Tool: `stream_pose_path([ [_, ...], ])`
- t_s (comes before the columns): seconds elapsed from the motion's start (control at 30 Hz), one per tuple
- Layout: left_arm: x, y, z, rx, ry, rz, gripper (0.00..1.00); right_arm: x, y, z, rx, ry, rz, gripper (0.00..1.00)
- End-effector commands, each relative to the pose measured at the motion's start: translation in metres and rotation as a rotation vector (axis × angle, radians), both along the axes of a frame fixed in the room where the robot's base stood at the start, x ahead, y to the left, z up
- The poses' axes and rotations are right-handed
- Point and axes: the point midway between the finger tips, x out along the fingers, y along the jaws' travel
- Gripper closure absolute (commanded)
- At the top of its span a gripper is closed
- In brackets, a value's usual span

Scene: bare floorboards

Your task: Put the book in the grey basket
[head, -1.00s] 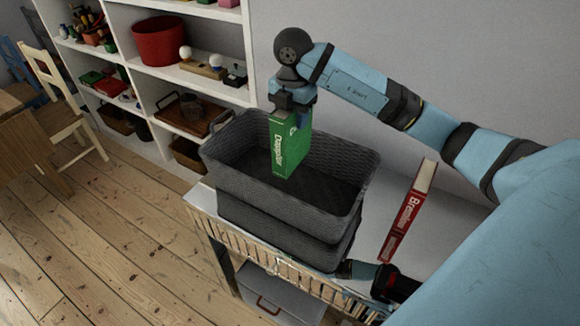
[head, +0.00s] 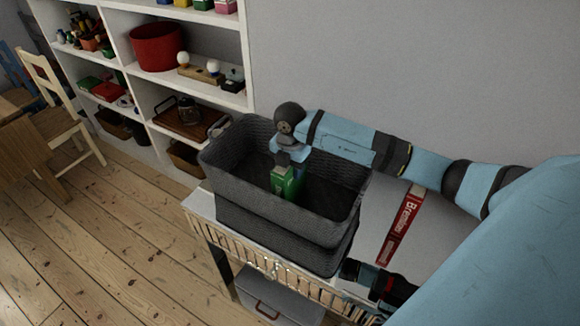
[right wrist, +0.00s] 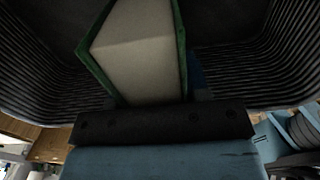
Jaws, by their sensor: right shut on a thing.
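The green book (head: 284,183) is held upright by my right gripper (head: 290,160), with its lower part down inside the grey basket (head: 225,180). The basket's near wall and the gripper hide part of the book. In the right wrist view, the book's pale page edges (right wrist: 140,55) and green cover stick out from the gripper (right wrist: 160,122), with the basket's ribbed dark walls (right wrist: 245,65) around them. I cannot tell whether the book touches the basket floor.
The basket looks stacked on a second one, on a white-topped table (head: 360,240). A red book (head: 402,225) is right of the basket. A white shelf (head: 150,95) stands behind left.

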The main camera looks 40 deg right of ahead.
Motion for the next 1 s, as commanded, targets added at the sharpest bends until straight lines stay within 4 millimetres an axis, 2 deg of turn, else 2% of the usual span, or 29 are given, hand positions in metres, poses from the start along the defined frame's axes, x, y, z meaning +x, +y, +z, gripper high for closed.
stream_pose_path([
  [0.33,0.0,0.0,-0.002,0.0,0.0,0.0,0.57,0.001,0.0,-0.003,0.001,-0.004,0.0,1.0],
  [0.37,0.0,0.0,-0.002,0.0,0.0,0.0,0.57,0.001,0.0,-0.002,0.0,-0.002,0.0,0.51],
  [0.43,0.0,0.0,-0.002,0.0,0.0,0.0,0.57,0.0,0.0,-0.002,0.001,-0.002,0.0,0.35],
  [0.47,0.0,0.0,-0.002,0.0,0.0,0.0,0.57,0.0,0.0,-0.002,0.001,-0.002,0.0,0.32],
  [0.8,0.0,0.0,0.0,0.0,0.0,0.0,0.57,0.001,0.0,0.004,0.0,-0.003,0.0,0.32],
  [0.87,0.0,0.0,-0.001,0.0,0.0,0.0,0.57,0.002,0.0,0.01,0.0,-0.005,0.0,0.32],
  [1.0,0.0,0.0,-0.004,0.001,0.0,0.001,0.57,0.002,0.0,0.036,0.0,-0.008,0.0,0.32],
])
